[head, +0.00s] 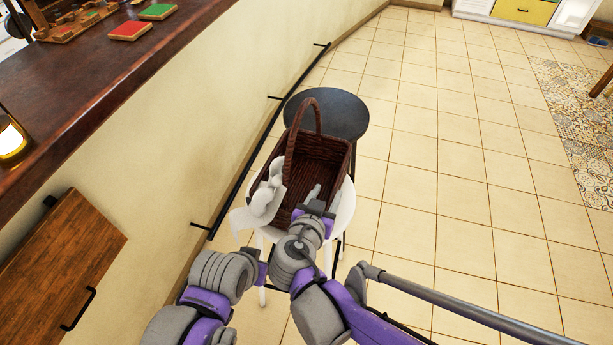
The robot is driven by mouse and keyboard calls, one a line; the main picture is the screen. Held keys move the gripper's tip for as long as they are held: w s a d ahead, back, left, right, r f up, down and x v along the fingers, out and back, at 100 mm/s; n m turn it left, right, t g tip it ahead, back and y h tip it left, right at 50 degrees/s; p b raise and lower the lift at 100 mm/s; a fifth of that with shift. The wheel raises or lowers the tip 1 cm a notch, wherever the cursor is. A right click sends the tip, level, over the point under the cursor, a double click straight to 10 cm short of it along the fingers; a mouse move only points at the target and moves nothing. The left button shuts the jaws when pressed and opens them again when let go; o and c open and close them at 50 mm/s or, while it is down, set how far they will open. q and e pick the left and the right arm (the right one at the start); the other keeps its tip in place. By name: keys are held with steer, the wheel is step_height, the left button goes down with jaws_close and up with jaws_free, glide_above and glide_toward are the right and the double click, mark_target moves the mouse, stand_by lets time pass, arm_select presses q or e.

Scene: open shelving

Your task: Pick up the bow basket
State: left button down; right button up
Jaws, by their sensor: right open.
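The bow basket (316,155) is a dark brown wicker basket with a tall arched handle. A white bow (265,196) is tied on its left side. The basket sits upright on a white round stool (346,209). My right gripper (313,199) is open at the near edge of the basket, over its front part in the picture. Whether a finger touches the wicker cannot be told. My right gripper and wrist hide part of the basket's near side. My left gripper does not show.
A black round stool (340,112) stands just behind the basket. A cream wall with a black rail (258,150) runs along the left, below a dark wood counter (110,75) with green and red items. A wooden cabinet door (62,255) is at lower left. Tiled floor (460,170) to the right is free.

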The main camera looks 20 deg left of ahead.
mark_target(338, 178)
steer(key=x, duration=0.9)
steer(key=shift+d, duration=0.35)
steer(key=shift+s, duration=0.1)
steer(key=shift+c, duration=0.3)
jaws_close()
stand_by(0.6)
